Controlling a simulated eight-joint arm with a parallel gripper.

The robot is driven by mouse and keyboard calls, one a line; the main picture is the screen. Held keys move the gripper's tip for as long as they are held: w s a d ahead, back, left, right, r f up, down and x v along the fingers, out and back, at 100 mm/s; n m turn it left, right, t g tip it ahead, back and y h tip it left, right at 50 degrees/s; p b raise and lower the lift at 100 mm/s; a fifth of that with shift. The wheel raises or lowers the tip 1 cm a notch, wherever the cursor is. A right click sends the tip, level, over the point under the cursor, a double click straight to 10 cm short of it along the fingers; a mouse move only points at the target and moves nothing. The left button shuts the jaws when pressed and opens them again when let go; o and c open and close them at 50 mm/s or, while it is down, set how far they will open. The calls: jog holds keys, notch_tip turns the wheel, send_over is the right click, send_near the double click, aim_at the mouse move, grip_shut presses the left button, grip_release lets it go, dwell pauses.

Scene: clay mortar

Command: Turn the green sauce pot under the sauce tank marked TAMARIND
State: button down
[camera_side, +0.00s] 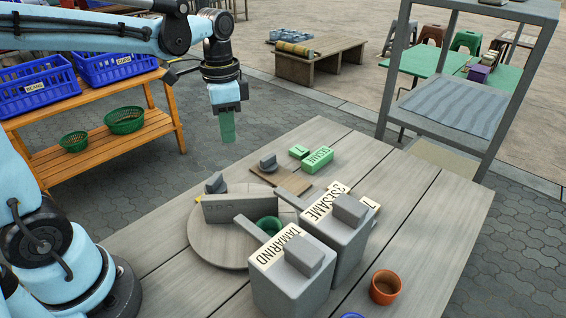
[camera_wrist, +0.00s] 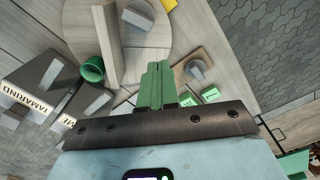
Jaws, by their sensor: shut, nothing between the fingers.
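The green sauce pot (camera_side: 269,226) stands on the round wooden turntable (camera_side: 212,249), partly hidden by the spouts; it also shows in the wrist view (camera_wrist: 93,69). An upright grey panel (camera_side: 243,208) and a grey knob (camera_side: 215,184) are on the turntable. My gripper (camera_side: 228,138) is shut and empty, raised well clear of the turntable; its green fingers show in the wrist view (camera_wrist: 155,80).
A SESAME tank (camera_side: 345,245) stands beside the TAMARIND one. A small board with a grey knob (camera_side: 268,161) and green labelled blocks (camera_side: 318,160) lie behind. An orange cup (camera_side: 385,287) stands at right. The table's right side (camera_side: 440,215) is clear.

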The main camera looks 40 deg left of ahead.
aim_at(239, 196)
dwell(0.3)
jog(key=c, duration=1.7)
grip_release()
jog(key=shift+d, duration=0.1)
jog(key=o, duration=0.7)
jog(key=s+d, duration=0.1)
jog(key=d, duration=0.1)
jog(key=s+d+m, duration=0.1)
jog(key=s+d, duration=0.1)
jog(key=s+d+m, duration=0.1)
jog(key=d, duration=0.2)
jog(key=shift+s, duration=0.15)
jog(key=shift+c, duration=0.2)
jog(key=shift+s+d+m, duration=0.2)
jog(key=shift+d+m, duration=0.1)
jog(key=shift+f, duration=5.95)
grip_shut()
